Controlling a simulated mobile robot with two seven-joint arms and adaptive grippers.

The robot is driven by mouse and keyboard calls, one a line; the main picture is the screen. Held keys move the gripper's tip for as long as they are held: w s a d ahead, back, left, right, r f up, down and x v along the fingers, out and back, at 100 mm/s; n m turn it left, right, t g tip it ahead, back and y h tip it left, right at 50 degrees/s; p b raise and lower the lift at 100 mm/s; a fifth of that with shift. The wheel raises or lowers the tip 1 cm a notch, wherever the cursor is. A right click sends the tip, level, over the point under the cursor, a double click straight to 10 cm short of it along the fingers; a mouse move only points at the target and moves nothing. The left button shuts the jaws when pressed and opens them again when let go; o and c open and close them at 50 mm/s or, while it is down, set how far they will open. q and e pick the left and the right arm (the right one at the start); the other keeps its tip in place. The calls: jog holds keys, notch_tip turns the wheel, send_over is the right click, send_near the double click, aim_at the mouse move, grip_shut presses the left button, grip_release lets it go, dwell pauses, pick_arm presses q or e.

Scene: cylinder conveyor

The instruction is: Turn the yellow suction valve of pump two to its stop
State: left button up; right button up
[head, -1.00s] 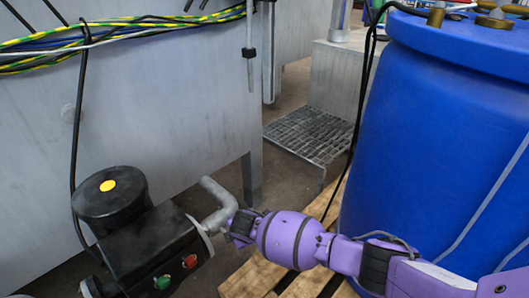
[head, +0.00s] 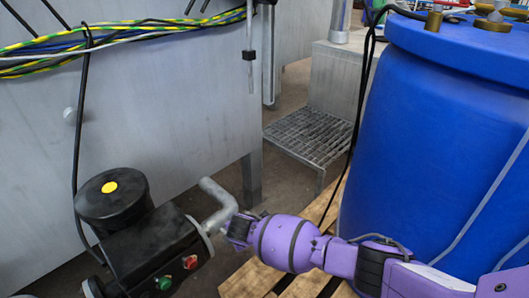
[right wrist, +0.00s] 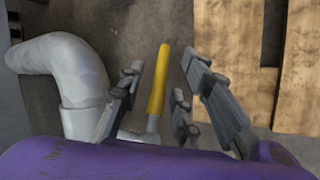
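The yellow valve handle (right wrist: 158,80) shows in the right wrist view as a straight bar, beside a grey bent pipe (right wrist: 70,65). My right gripper (right wrist: 162,64) is open, with one finger on each side of the handle. A gap shows between the handle and the right finger; contact on the left side is unclear. In the head view my right gripper (head: 237,228) is at the grey pipe (head: 218,202) of a black pump (head: 150,245), and the yellow handle is hidden there. My left gripper is out of view.
A large blue drum (head: 430,150) stands close on the right, on a wooden pallet (head: 250,278). A grey metal cabinet (head: 160,120) with a hanging black cable is behind the pump. A metal grate step (head: 312,135) lies beyond.

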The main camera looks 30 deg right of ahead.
jog(key=shift+w+a+r, duration=0.1)
jog(key=shift+r, duration=0.2)
jog(key=v, duration=1.1)
jog(key=shift+s+r, duration=0.25)
jog(key=shift+s, duration=0.05)
jog(key=shift+a, duration=0.1)
